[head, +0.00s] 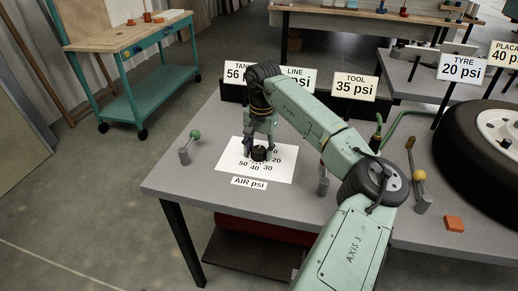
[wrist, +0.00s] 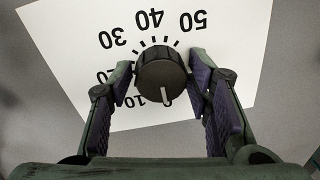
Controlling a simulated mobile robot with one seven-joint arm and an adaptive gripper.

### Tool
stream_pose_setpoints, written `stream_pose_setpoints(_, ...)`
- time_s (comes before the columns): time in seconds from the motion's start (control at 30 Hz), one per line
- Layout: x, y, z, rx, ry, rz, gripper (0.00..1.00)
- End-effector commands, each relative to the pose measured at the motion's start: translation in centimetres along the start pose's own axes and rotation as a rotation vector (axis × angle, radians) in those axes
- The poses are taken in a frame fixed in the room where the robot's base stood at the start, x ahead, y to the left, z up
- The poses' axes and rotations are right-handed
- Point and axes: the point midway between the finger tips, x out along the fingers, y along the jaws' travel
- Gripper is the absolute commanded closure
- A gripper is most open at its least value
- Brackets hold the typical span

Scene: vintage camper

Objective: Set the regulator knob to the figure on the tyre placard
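In the wrist view the fingers (wrist: 161,70) stand open around the knob with thin gaps; contact is not clear. A sign "TYRE 20 psi" (head: 462,68) stands by the tyre (head: 470,140). A sign "PLACARD 40 p…" (head: 505,54), cut by the frame edge, stands behind it.
Other signs read "TANK 56" (head: 238,74), partly covered, "LINE … psi" (head: 300,78), partly hidden by my arm, and "TOOL 35 psi" (head: 356,86). A green-balled lever (head: 190,147) stands left of the dial.

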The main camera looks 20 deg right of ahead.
Motion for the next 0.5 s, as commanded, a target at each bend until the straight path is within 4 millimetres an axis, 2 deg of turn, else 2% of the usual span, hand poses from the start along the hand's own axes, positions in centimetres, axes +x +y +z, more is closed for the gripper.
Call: stream_pose_setpoints(0.5,-0.03,-0.01,0.00,0.000,0.000,0.000,0.90)
